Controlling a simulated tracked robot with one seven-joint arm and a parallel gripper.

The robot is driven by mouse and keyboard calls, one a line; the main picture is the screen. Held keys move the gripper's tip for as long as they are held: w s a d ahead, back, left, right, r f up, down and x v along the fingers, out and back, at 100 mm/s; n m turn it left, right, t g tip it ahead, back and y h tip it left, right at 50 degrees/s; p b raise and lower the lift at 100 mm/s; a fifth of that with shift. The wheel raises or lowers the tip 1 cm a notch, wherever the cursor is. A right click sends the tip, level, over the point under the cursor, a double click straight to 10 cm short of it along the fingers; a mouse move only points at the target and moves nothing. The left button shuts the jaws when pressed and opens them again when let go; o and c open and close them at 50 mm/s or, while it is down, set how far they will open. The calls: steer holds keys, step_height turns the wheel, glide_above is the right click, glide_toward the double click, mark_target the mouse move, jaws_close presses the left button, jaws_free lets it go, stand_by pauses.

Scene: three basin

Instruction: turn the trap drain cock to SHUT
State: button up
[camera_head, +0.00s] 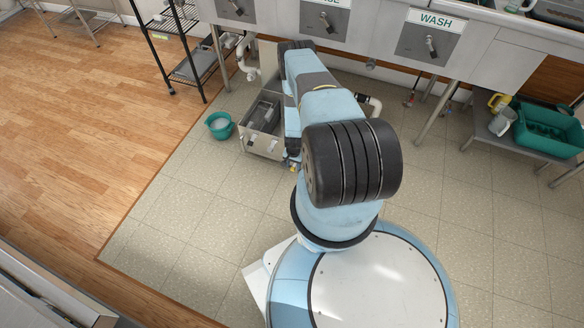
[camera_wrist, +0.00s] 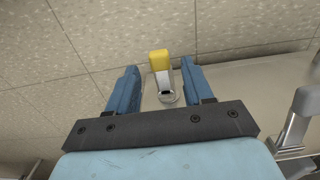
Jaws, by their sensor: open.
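The trap drain cock shows in the wrist view as a short metal lever with a yellow end (camera_wrist: 159,62). The lever runs from a round metal fitting (camera_wrist: 168,98) up in the picture to the yellow end. My gripper (camera_wrist: 159,70) is open, with one blue finger on each side of the lever. Gaps show on both sides, so neither finger seems to touch it. In the head view the steel trap box (camera_head: 262,143) stands on the floor under the sinks, partly hidden by my arm. A small yellow spot (camera_head: 293,168) shows near its front right corner. No SHUT mark is readable.
A green bucket (camera_head: 219,125) stands left of the trap. A black wire rack (camera_head: 190,65) is behind it. Sink legs and pipes (camera_head: 375,104) are close behind my arm. A low shelf with a green bin (camera_head: 545,133) is at right. The tiled floor at left front is clear.

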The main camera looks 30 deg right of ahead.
steer(key=shift+f, duration=0.75)
steer(key=shift+c, duration=0.5)
